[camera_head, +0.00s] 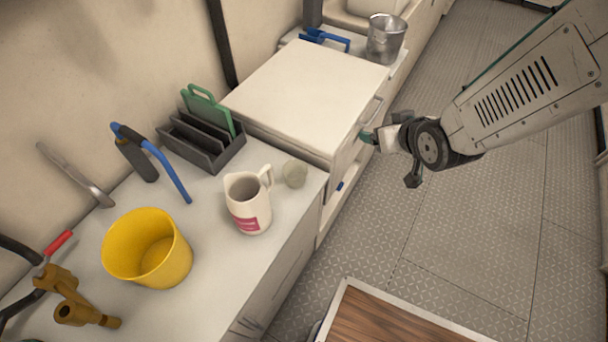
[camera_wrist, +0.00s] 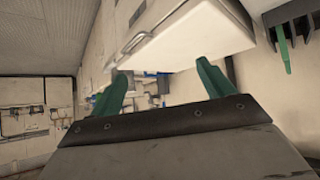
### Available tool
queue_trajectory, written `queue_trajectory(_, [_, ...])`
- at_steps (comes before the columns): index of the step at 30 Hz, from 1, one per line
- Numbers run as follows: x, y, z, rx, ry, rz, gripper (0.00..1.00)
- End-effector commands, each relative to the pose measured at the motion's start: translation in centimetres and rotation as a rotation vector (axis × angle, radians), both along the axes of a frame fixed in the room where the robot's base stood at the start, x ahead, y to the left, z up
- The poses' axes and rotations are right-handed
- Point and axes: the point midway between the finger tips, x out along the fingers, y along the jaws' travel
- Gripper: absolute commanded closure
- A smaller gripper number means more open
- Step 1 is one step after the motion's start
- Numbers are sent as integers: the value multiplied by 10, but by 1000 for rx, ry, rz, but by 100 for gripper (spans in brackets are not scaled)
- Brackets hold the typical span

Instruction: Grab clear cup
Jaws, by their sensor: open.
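A small clear cup (camera_head: 294,174) stands on the white counter, just right of a white mug with a red label (camera_head: 247,202). The cup is see-through and faint against the counter. My gripper (camera_head: 366,136) is to the right of the cup and apart from it, beside the front of the raised white box. In the wrist view my gripper's two green fingers (camera_wrist: 160,88) are spread apart with nothing between them. I cannot make out the cup in the wrist view.
A yellow bucket (camera_head: 148,248), a dark rack (camera_head: 203,140) with a green board, and a blue-handled tool (camera_head: 160,160) share the counter (camera_head: 225,285). The white box (camera_head: 308,95) rises behind the cup. A metal pot (camera_head: 385,40) stands farther back.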

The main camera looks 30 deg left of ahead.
Motion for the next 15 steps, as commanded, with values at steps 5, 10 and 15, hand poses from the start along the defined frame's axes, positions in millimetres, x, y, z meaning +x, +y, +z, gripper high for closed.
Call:
queue_trajectory(5, [-43,76,-62,116,-82,178,19])
queue_trajectory(10, [-86,116,-99,224,-136,292,19])
queue_trajectory(15, [-110,131,-114,287,-162,344,19])
